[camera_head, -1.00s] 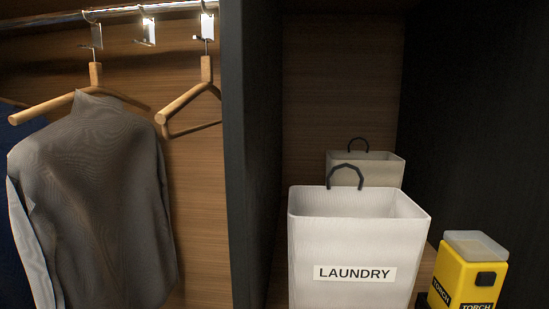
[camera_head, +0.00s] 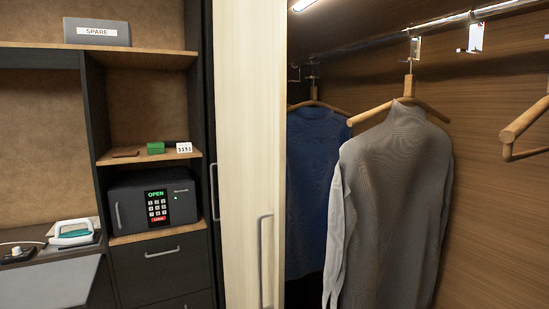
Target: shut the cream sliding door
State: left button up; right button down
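The cream sliding door (camera_head: 247,120) stands upright left of centre, with a vertical grey bar handle (camera_head: 265,262) low near its right edge. The wardrobe opening to the right of the door is uncovered, and clothes show inside it. A second grey vertical handle (camera_head: 214,192) shows just left of the cream panel, beside the dark frame. The door's lower end is cut off by the picture's bottom edge. Neither of my grippers is in view.
On the left are a black safe (camera_head: 155,204), shelves, a SPARE box (camera_head: 97,32), an iron (camera_head: 73,232) and a drawer (camera_head: 160,266).

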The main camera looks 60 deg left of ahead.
aim_at(249, 36)
jog(key=u, duration=3.65)
jog(key=i, duration=1.4)
jog(key=z, duration=0.75)
